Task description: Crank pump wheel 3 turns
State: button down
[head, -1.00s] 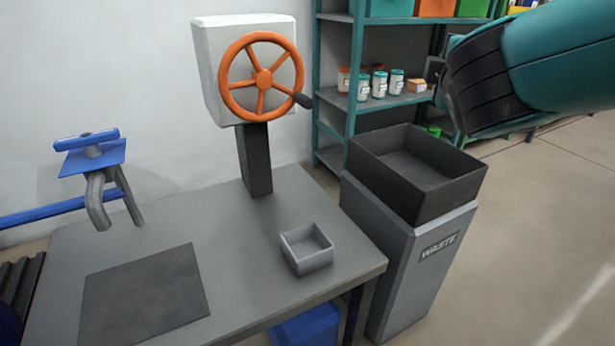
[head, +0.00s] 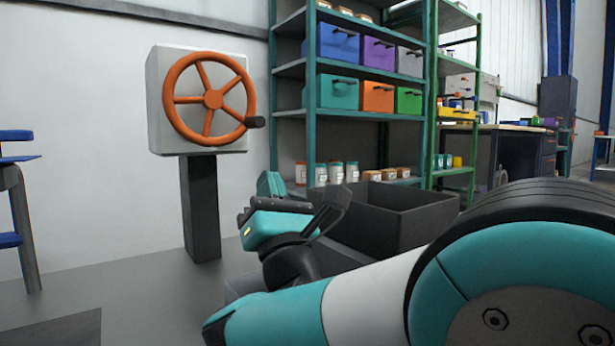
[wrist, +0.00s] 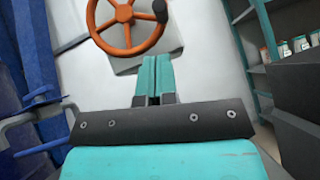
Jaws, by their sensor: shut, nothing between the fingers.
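The orange pump wheel (head: 213,100) is mounted on a pale box (head: 165,120) on a dark post (head: 201,210). Its black crank handle (head: 255,122) sits at the wheel's right side, a little below hub height. My gripper (head: 268,183) is below and right of the wheel in the head view, apart from the handle. In the wrist view its two teal fingers (wrist: 154,72) are together and empty, pointing up towards the wheel (wrist: 127,25). The handle (wrist: 160,10) is at the top edge there, beyond the fingertips.
A black open bin (head: 405,215) stands behind my arm. Green shelving (head: 312,100) with coloured boxes and jars rises right of the wheel. A blue and grey fixture (head: 22,220) is at the left edge.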

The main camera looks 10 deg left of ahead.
jog(key=p+x, duration=0.9)
jog(key=p, duration=0.3)
jog(key=shift+w+r, duration=0.1)
jog(key=shift+w, duration=0.05)
jog(key=shift+a+r+p, duration=0.1)
jog(key=shift+p, duration=0.2)
